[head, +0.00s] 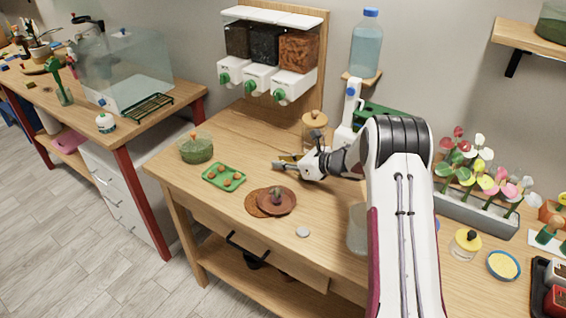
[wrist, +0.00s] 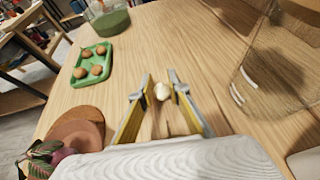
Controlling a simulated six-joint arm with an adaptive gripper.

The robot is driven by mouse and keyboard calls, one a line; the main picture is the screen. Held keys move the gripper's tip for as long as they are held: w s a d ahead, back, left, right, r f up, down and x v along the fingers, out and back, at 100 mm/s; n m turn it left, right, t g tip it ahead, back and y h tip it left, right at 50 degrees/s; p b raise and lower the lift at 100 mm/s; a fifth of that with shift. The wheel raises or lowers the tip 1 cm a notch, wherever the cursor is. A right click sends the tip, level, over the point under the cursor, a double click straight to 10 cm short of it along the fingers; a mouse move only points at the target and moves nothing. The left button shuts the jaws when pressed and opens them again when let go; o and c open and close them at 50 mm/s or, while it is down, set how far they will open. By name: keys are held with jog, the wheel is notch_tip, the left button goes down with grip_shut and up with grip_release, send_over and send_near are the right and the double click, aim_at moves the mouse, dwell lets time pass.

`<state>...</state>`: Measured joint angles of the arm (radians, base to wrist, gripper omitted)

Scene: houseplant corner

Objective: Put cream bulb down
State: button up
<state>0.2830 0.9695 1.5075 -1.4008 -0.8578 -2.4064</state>
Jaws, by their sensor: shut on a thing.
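A small cream bulb (wrist: 162,91) sits between the fingertips of my gripper (wrist: 163,92) in the wrist view. The gripper is shut on it, with one yellow-sided finger on each side. In the head view my gripper (head: 284,160) is over the wooden table, to the right of the green tray and behind the terracotta saucer. The bulb is too small to make out clearly there. The tabletop shows around the bulb, but I cannot tell whether the bulb touches it.
The green tray (wrist: 93,61) holds several brown bulbs. A terracotta saucer (head: 288,205) with a dark plant overlaps a round cork mat (head: 252,205). A green-filled bowl (head: 196,150) stands behind the tray. A glass jar (wrist: 280,62) stands to the right. Bare wood surrounds the gripper.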

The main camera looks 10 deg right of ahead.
jog(key=shift+f, duration=0.2)
jog(key=o, duration=0.7)
jog(key=shift+r, duration=0.15)
jog(key=shift+s+d+r, duration=0.1)
jog(key=shift+s+d, duration=0.1)
jog(key=shift+d, duration=0.05)
jog(key=v, duration=1.1)
jog(key=shift+s, duration=0.2)
jog(key=shift+r, duration=0.1)
